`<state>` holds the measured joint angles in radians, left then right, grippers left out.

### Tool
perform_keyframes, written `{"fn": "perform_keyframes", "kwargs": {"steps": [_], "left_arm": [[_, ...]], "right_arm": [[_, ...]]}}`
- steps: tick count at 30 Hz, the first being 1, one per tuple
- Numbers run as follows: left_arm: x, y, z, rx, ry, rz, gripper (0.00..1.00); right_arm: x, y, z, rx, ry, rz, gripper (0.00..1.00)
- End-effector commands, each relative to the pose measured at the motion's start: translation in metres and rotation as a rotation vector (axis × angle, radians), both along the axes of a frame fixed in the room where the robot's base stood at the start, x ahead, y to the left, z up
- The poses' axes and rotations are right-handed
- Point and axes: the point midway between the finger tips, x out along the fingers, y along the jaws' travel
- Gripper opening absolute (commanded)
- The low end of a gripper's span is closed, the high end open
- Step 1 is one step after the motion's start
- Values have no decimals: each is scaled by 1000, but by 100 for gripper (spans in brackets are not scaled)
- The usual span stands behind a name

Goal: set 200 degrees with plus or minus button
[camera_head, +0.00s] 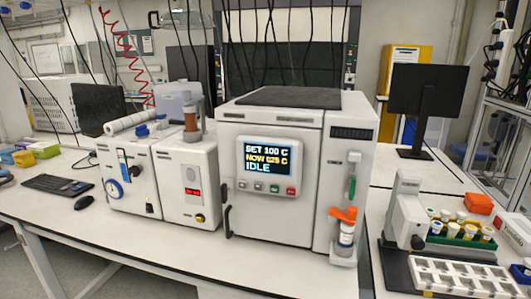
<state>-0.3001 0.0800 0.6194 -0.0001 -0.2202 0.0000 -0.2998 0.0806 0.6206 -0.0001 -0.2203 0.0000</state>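A large white reactor unit (252,205) stands on the bench in the middle of the head view. Its dark display (267,158) reads "SET 100 C", "NOW 025 C" and "IDLE". Below the display is a row of small buttons (267,187), some grey, one green and one red at the right end. The plus and minus marks are too small to read. Neither of my grippers is in view.
Smaller white instruments (187,175) stand left of the reactor, with a keyboard (51,184) and mouse (83,202) farther left. At right are a microscope-like device (407,215), a vial rack (462,239) and a white tray (455,275). The bench front below the display is clear.

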Motion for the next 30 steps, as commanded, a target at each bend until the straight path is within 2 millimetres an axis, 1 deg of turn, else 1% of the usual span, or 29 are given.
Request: {"fn": "perform_keyframes", "kwargs": {"steps": [12, 13, 18, 19, 30], "left_arm": [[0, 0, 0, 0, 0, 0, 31], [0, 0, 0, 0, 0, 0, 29], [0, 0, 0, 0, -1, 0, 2], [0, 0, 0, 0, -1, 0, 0], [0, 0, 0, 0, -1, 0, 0]], "right_arm": [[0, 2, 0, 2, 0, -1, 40], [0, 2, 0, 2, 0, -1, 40], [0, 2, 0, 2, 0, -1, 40], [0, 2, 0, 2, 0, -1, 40], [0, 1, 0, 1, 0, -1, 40]]}}
